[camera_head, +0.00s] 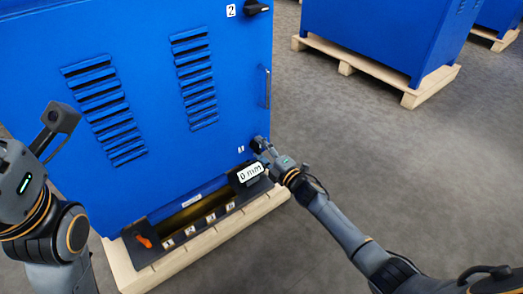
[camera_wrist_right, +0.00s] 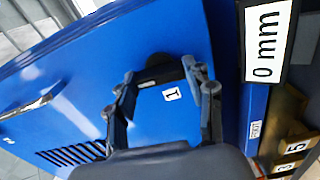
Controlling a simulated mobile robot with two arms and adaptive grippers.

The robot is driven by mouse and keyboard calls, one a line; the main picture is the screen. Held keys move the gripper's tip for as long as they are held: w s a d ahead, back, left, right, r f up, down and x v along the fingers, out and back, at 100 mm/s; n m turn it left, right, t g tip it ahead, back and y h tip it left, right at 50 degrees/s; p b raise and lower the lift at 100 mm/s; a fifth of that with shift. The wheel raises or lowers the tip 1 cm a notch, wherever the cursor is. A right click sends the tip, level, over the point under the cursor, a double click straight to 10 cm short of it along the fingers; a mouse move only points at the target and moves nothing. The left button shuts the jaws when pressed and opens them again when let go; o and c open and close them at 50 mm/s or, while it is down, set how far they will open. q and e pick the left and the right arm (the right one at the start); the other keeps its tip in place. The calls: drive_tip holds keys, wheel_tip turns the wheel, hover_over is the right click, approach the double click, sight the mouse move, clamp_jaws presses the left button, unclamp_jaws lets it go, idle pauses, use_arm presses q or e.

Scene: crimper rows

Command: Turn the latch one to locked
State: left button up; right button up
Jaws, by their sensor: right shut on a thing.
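The blue cabinet (camera_head: 150,100) has a label "1" (camera_head: 240,149) low on its right side. Latch one is beside that label, mostly hidden by my right gripper (camera_head: 262,146) in the head view. In the right wrist view the dark latch one (camera_wrist_right: 162,72) lies between the fingertips of my right gripper (camera_wrist_right: 160,74), above the "1" label. The gripper is shut on it; its exact turn angle is hard to tell. Latch two (camera_head: 257,7) is a black handle at the top right, beside label "2". My left gripper (camera_head: 60,117) is at the left, away from the latches; its jaws are unclear.
A "0 mm" display (camera_head: 251,172) sits just below my right gripper. An open slot with numbered labels and an orange handle (camera_head: 143,241) runs along the cabinet's base. A metal door handle (camera_head: 267,87) is above. The wooden pallet (camera_head: 190,259) sticks out.

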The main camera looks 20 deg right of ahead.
drive_tip(key=shift+n, duration=0.5)
drive_tip(key=o, duration=1.2)
drive_tip(key=shift+c, duration=0.2)
drive_tip(key=v, duration=1.2)
